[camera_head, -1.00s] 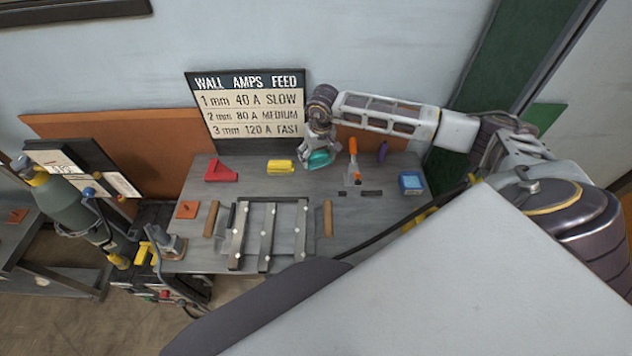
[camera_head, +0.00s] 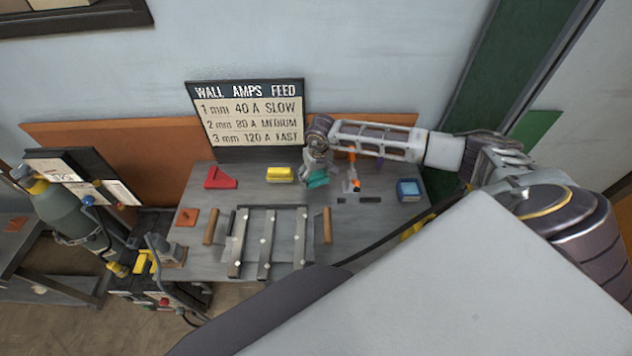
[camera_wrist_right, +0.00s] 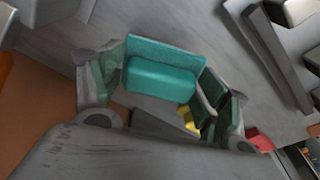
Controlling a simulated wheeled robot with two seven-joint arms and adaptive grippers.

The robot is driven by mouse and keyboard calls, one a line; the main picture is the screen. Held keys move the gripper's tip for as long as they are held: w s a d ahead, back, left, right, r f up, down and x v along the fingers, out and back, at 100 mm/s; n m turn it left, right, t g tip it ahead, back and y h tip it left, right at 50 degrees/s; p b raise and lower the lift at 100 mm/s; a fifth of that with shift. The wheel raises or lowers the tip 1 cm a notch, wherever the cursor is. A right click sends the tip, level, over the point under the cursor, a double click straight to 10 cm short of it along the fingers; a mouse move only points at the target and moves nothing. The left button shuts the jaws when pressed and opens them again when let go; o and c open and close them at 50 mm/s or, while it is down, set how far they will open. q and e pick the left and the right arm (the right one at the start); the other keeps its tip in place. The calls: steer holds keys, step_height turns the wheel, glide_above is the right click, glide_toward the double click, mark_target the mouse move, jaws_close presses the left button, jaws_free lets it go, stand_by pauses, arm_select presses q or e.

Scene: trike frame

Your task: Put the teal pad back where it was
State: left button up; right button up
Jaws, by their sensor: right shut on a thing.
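The teal pad (camera_head: 317,179) is in my right gripper (camera_head: 318,172), over the back middle of the grey workbench, just right of the yellow block. In the right wrist view the teal pad (camera_wrist_right: 160,78) sits between the two fingers of the right gripper (camera_wrist_right: 165,88), which is shut on it. I cannot tell whether the pad touches the bench top. My left gripper is not in view.
On the bench (camera_head: 220,262) lie a yellow block (camera_head: 280,174), a red angled block (camera_head: 220,178), an orange-handled tool (camera_head: 353,180) and a blue box (camera_head: 408,190). The tube frame (camera_head: 266,240) takes up the front middle. A sign (camera_head: 250,115) stands behind.

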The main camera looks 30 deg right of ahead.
mark_target(316, 182)
steer(key=shift+f, duration=1.9)
steer(key=shift+f, duration=0.1)
steer(key=o, duration=1)
